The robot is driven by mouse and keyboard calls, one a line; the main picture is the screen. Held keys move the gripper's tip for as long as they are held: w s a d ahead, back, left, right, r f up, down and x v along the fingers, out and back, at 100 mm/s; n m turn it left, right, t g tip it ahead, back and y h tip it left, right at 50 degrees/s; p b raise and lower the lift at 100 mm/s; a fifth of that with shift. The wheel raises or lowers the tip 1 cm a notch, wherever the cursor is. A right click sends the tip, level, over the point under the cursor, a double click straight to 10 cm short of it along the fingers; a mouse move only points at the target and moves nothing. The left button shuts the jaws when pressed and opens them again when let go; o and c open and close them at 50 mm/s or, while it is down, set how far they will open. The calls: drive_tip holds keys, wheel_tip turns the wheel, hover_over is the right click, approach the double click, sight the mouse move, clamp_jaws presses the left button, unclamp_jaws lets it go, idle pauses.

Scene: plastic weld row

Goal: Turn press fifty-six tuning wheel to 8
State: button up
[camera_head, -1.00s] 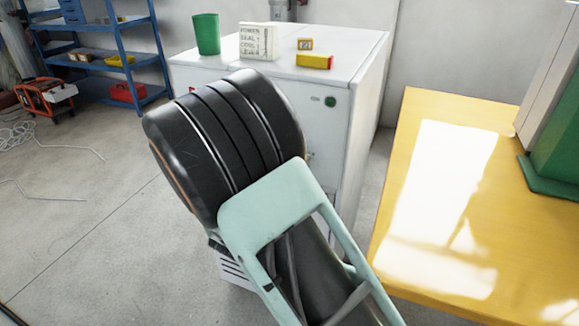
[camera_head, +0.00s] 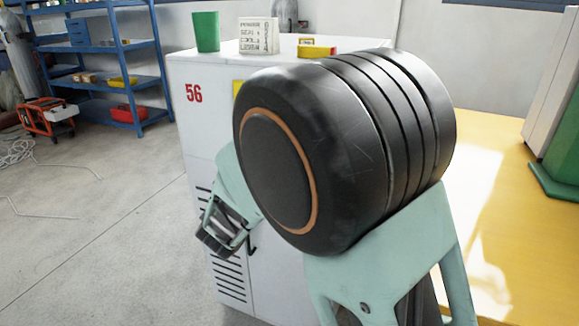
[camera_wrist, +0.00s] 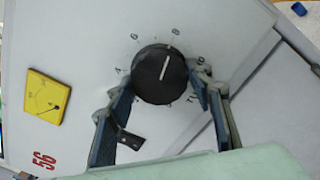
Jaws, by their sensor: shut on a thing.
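Press fifty-six is the white cabinet (camera_head: 207,135) with a red 56 on its front. Its tuning wheel (camera_wrist: 158,78) shows in the wrist view as a round black knob with a white pointer line. The line points up and slightly right, toward a small mark that looks like 8 (camera_wrist: 176,33); the marks are too small to read surely. My gripper (camera_wrist: 160,98) has one blue-grey finger on each side of the wheel and is shut on it. In the head view my arm hides the wheel.
A yellow gauge (camera_wrist: 45,97) with a needle is on the same panel, and a black bracket (camera_wrist: 127,139) sits below the wheel. A green cup (camera_head: 206,32) and a white lettered block (camera_head: 258,36) stand on the press.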

idle(0.4)
drive_tip(key=o, duration=1.1)
drive_tip(key=shift+s+a, duration=0.1)
drive_tip(key=v, duration=1.2)
